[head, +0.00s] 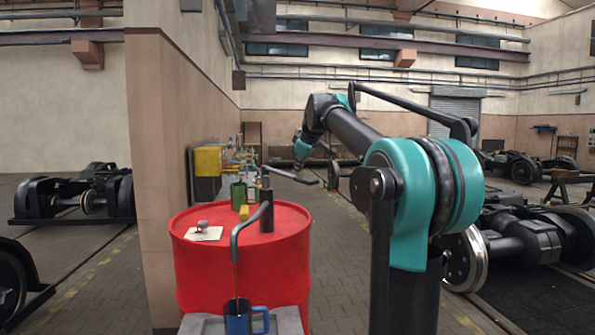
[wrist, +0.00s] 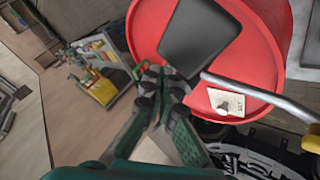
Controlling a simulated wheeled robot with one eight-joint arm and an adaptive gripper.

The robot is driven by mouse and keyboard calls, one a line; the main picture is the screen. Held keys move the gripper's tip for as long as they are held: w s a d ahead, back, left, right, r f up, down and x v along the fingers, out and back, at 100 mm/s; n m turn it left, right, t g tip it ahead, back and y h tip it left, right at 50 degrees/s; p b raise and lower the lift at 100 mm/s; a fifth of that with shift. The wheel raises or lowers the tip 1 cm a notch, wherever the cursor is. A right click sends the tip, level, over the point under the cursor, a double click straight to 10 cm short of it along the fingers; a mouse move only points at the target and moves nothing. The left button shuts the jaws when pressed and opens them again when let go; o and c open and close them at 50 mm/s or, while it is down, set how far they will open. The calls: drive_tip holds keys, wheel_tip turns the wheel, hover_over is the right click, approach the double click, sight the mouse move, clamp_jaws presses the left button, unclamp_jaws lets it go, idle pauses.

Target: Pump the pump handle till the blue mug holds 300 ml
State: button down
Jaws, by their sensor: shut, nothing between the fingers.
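The pump (head: 266,212) stands on the red drum (head: 240,270), with its grey spout curving down toward the front. A thin brown stream hangs from the spout over the blue mug (head: 236,322), which stands on a grey stand in front of the drum; its fill level is hidden. The dark pump handle (head: 291,175) reaches right from the pump top; its broad flat end looks large in the wrist view (wrist: 200,42). My gripper (head: 299,164) is shut and empty near the handle, its fingers beside the flat end in the wrist view (wrist: 160,80). Contact cannot be told.
A green mug (head: 238,193), a yellow block (head: 244,213) and a note card (head: 212,235) with a grey knob are on the drum. A wall corner (head: 150,180) stands close on the left.

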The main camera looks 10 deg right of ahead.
sight(298, 176)
drive_tip(key=shift+f, duration=1.65)
idle(1.4)
drive_tip(key=shift+r, duration=3.35)
drive_tip(key=shift+r, duration=2.5)
